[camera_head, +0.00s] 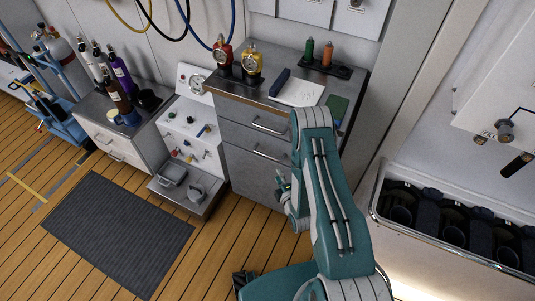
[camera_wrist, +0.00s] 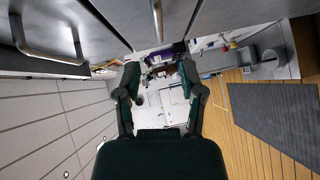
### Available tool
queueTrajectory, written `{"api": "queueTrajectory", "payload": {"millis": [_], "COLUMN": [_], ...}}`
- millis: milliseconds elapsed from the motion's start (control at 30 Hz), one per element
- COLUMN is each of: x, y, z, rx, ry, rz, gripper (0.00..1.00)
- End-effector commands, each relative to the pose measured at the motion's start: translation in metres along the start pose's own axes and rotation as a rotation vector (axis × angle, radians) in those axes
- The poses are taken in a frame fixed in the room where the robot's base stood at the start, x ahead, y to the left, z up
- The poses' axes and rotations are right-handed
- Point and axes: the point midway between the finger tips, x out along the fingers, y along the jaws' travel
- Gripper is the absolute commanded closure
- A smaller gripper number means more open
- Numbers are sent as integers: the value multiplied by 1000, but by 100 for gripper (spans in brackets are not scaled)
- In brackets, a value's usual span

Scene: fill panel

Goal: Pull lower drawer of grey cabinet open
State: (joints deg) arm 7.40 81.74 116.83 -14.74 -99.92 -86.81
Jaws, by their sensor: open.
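The grey cabinet (camera_head: 240,170) stands against the wall, with an upper drawer handle (camera_head: 268,126) and a lower drawer handle (camera_head: 271,157) on its front. Both drawers look shut. My gripper (camera_head: 281,184) is in front of the cabinet, below the lower handle in the picture and partly hidden by my arm. In the wrist view my gripper (camera_wrist: 160,76) is open, its two fingers apart with nothing seen held between them. A grey front with metal bar handles (camera_wrist: 157,20) fills the top of that view, outside the fingers; I cannot tell which drawer each belongs to.
A white panel unit (camera_head: 190,130) with an open grey tray (camera_head: 186,194) stands left of the cabinet. Regulators, a notepad (camera_head: 297,92) and small bottles are on the cabinet top. A bin (camera_head: 450,235) is at right. The wooden floor and dark mat (camera_head: 118,232) are clear.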

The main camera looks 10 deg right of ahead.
Motion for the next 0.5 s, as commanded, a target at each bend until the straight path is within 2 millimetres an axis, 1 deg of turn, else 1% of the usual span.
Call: {"api": "queueTrajectory", "payload": {"millis": [67,167,500], "x": [4,17,79], "y": [0,0,1], "z": [0,-1,-1], "rx": [-3,-2,-1], "ry": [1,3,2], "rz": [4,5,5], "gripper": [49,49,49]}}
